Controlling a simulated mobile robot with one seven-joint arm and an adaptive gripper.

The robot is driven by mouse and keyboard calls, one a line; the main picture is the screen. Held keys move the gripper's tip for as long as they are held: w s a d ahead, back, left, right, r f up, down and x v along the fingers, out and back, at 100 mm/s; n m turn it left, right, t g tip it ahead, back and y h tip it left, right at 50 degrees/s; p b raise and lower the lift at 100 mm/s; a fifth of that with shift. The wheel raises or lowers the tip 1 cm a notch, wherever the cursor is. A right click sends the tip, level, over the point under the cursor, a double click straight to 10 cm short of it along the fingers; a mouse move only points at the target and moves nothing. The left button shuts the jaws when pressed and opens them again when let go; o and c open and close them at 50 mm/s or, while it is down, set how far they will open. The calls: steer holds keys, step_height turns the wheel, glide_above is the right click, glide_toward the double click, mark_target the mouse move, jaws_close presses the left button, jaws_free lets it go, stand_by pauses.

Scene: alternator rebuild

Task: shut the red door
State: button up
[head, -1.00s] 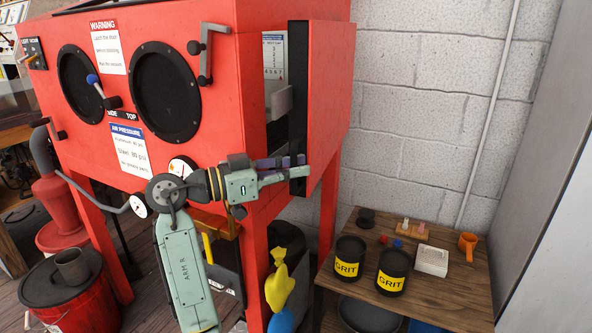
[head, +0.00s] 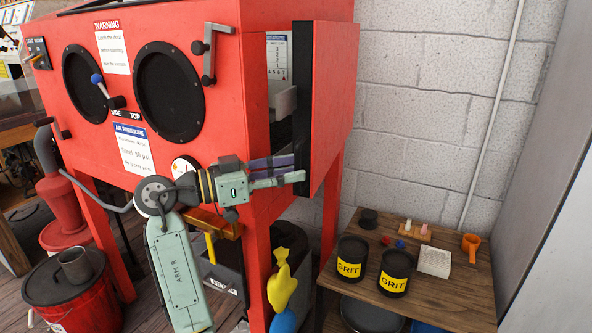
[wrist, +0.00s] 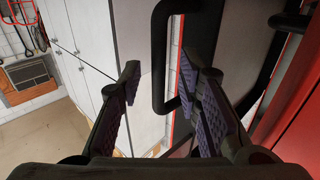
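The red door (head: 335,90) stands ajar on the right side of the red blast cabinet (head: 222,125), with a dark gap and its thick black edge showing. My gripper (head: 298,170) is at the lower part of that edge, pointing right. A black bar handle (wrist: 160,60) shows just past the fingertips in the wrist view. I cannot tell whether a finger touches the door or the handle.
A wooden bench (head: 455,308) with two black grit tins (head: 351,262) and small items stands low at the right. A grey block wall (head: 430,100) is behind the door. A grey crank latch (head: 209,55) is on the cabinet front. A red bucket (head: 75,295) stands at left.

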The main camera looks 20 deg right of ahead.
steer(key=a, duration=1)
steer(key=shift+w, duration=0.15)
steer(key=shift+c, duration=0.3)
